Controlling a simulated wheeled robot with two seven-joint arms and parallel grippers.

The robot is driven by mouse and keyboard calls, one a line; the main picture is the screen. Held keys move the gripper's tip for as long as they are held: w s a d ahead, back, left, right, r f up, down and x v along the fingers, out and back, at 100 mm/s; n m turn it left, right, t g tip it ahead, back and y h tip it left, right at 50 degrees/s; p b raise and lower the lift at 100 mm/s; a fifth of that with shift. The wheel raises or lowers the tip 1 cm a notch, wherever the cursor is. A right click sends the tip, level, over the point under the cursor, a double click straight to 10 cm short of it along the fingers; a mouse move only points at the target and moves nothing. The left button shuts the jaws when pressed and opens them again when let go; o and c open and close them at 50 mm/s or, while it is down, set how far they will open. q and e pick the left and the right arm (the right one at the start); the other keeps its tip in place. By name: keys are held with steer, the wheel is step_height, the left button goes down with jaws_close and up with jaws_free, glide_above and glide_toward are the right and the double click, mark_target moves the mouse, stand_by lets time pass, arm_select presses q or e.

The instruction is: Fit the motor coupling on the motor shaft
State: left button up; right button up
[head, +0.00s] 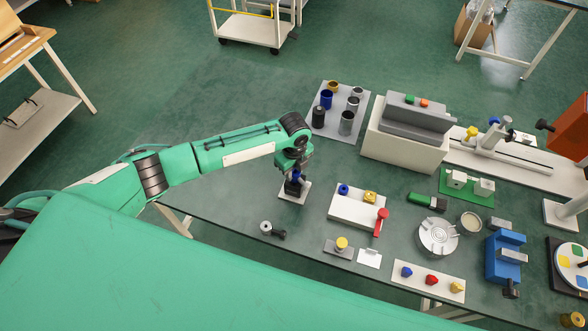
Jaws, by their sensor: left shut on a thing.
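My left gripper (295,167) points down over a small white plate (285,198) near the table's left part. It is shut on a small blue piece, which looks like the motor coupling (295,176) and is mostly hidden by the gripper. Right below it, a dark body that looks like the motor (293,188) stands on the white plate. The shaft is hidden, and I cannot tell whether the coupling touches it. My right gripper is not in view.
A grey cylinder with a dark end (267,227) lies to the front left. A white block with blue and yellow knobs and a red lever (352,207) stands to the right. A grey tray of cups (320,119) is behind. The table is clear left of the plate.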

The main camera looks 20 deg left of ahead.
arm_select(q)
steer(key=shift+f, duration=0.5)
steer(key=o, duration=0.9)
steer(key=shift+o, duration=0.9)
steer(key=shift+r, duration=0.1)
step_height(320, 180, up, 14)
steer(key=b, duration=0.3)
steer(key=shift+b, duration=0.4)
